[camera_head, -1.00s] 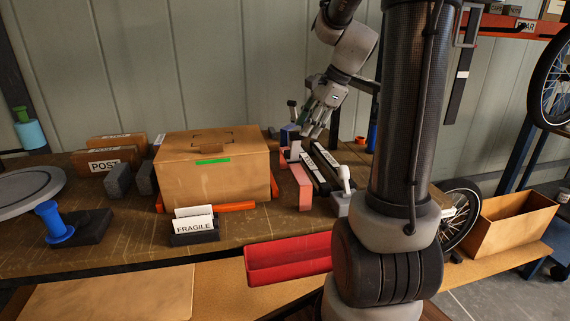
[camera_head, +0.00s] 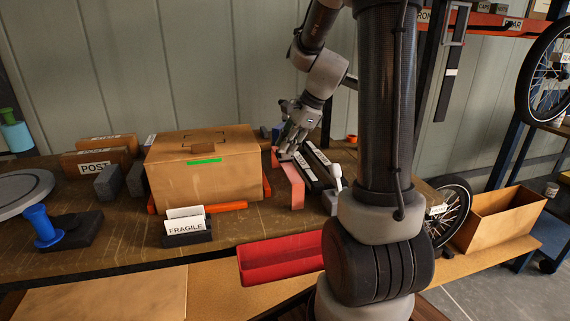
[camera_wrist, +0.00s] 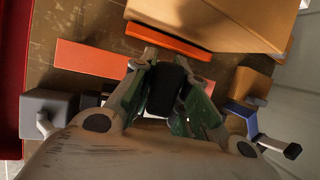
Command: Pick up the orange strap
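The orange strap appears to be the salmon-orange strip (camera_head: 293,184) on the bench, right of the cardboard box. In the wrist view the strip (camera_wrist: 88,57) runs left to right below my fingers, its middle partly covered by them. My gripper (camera_head: 284,151) points down over the strip's far end in the head view. In the wrist view my gripper's (camera_wrist: 167,62) fingers with green pads stand apart on either side of a dark rounded shape. I cannot tell what that shape is, or whether the fingers touch the strip.
The cardboard box (camera_head: 203,171) has brighter orange bars (camera_head: 228,206) along its base. Black labelled pieces (camera_head: 312,168) and a grey block with a white handle (camera_head: 333,192) stand right of the strip. A red bin (camera_head: 282,259) lies below the bench's front edge.

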